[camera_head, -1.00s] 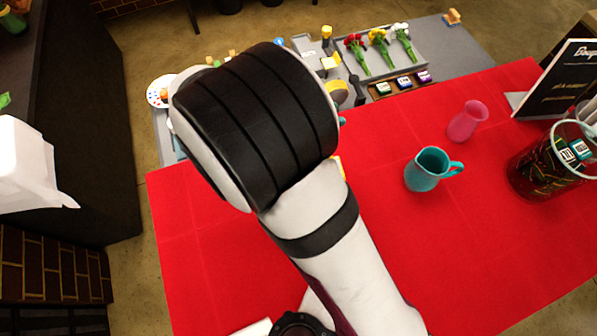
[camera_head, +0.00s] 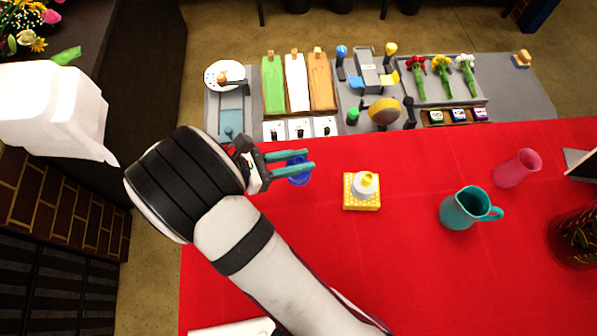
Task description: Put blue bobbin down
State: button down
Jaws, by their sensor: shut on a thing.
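My gripper (camera_head: 311,160) has teal fingers and is over the far left part of the red table (camera_head: 400,280). The blue bobbin (camera_head: 298,177) shows at the fingers, partly hidden by them, and the gripper is shut on it. From this angle I cannot tell whether the bobbin touches the table or hangs above it.
A yellow sponge-like block (camera_head: 361,203) with a white and yellow item on it stands right of the gripper. A teal pitcher (camera_head: 465,209) and a pink vase (camera_head: 517,169) stand farther right. Behind is a grey bench (camera_head: 525,95) with several tools and flowers. Red cloth between is clear.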

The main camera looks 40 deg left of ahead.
notch_tip(320, 180, down, 5)
jog(key=shift+f, duration=0.1)
jog(key=shift+f, duration=0.1)
jog(key=c, duration=0.7)
grip_release()
